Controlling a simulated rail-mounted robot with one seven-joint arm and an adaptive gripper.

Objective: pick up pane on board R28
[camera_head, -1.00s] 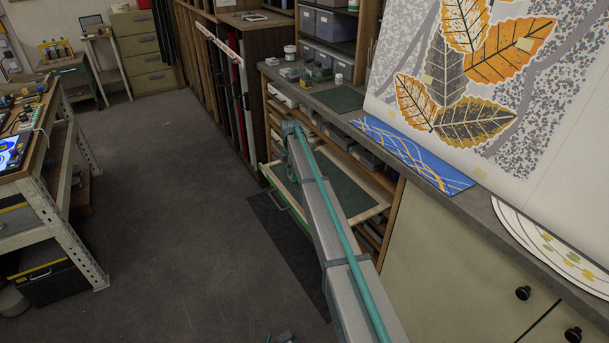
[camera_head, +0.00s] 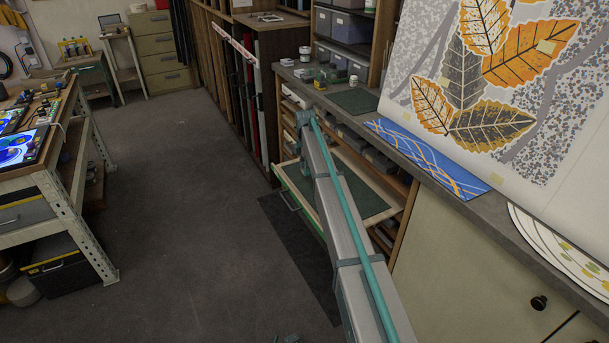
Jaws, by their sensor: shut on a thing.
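My arm (camera_head: 345,235) reaches from the bottom of the head view up to a teal joint beside the shelf unit. I cannot make out my gripper or its fingers, nor anything held in them. An open drawer (camera_head: 384,196) with a green front edge and a dark green board (camera_head: 362,193) lies partly behind my arm. I see no pane on the bare part of this board. No R28 label is readable. A blue panel with orange and white curved lines (camera_head: 425,158) lies on the grey countertop.
The countertop (camera_head: 440,198) also carries a dark green mat (camera_head: 356,101), small jars and a large leaf-patterned panel (camera_head: 490,90). Pale round sheets (camera_head: 560,252) lie at the right. A workbench (camera_head: 50,165) stands at the left.

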